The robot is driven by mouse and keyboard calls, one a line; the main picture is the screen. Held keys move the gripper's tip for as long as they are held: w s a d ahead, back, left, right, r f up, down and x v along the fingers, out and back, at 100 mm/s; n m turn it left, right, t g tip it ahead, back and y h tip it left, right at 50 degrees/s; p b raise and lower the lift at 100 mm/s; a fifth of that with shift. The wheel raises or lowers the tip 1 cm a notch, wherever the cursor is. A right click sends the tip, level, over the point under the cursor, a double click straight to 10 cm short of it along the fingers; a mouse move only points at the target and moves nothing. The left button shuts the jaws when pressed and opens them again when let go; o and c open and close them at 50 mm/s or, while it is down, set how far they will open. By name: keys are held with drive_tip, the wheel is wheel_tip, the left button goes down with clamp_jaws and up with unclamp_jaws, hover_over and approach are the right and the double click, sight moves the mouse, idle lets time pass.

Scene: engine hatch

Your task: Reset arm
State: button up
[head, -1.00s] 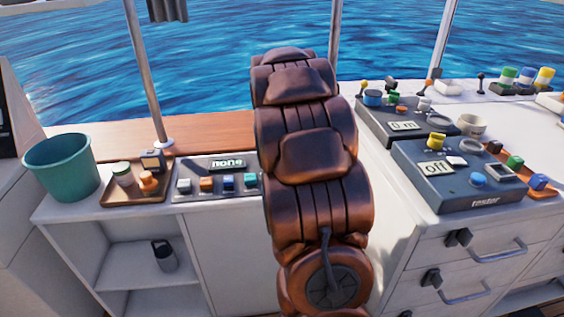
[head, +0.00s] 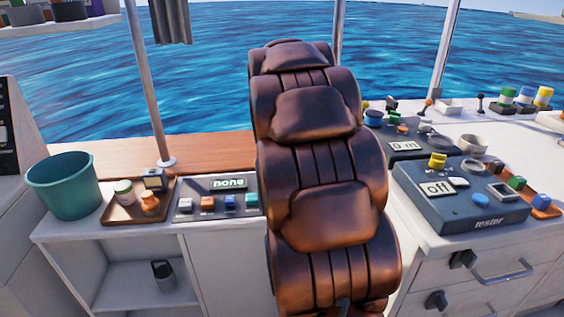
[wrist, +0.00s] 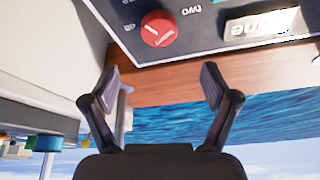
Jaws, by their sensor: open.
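My arm (head: 318,150), with copper-brown segments, rises through the middle of the head view. My gripper (wrist: 160,84) shows only in the wrist view, its two dark fingers spread apart with nothing between them. The wrist picture is upside down, with sky at the bottom. Past the fingertips is a dark panel (wrist: 190,40) with a red knob (wrist: 158,29) and a lit display (wrist: 267,26), partly cut off. The fingers look clear of the panel. In the head view the gripper is hidden or out of view.
A teal bucket (head: 63,186), a brown tray (head: 118,214) of small items and a panel reading "none" (head: 228,184) stand left of my arm. A tester box reading "off" (head: 440,188) and another device (head: 408,146) stand right. Posts (head: 148,85) rise at the window.

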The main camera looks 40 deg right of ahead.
idle(0.4)
drive_tip(key=s+a+f+n+g+y, duration=0.1)
drive_tip(key=s+a+f+n, duration=0.3)
drive_tip(key=a, duration=0.7)
drive_tip(key=s+a+f+n+g+y, duration=0.1)
drive_tip(key=s+a+y, duration=0.1)
drive_tip(key=s+a, duration=0.7)
drive_tip(key=s+a+f+n+g, duration=0.4)
drive_tip(key=s+a+n, duration=0.1)
drive_tip(key=s+a, duration=0.85)
wheel_tip(320, 180, up, 18)
drive_tip(key=t+p, duration=0.1)
drive_tip(key=p, duration=1.6)
drive_tip(key=shift+s+r, duration=0.25)
drive_tip(key=shift+s, duration=0.1)
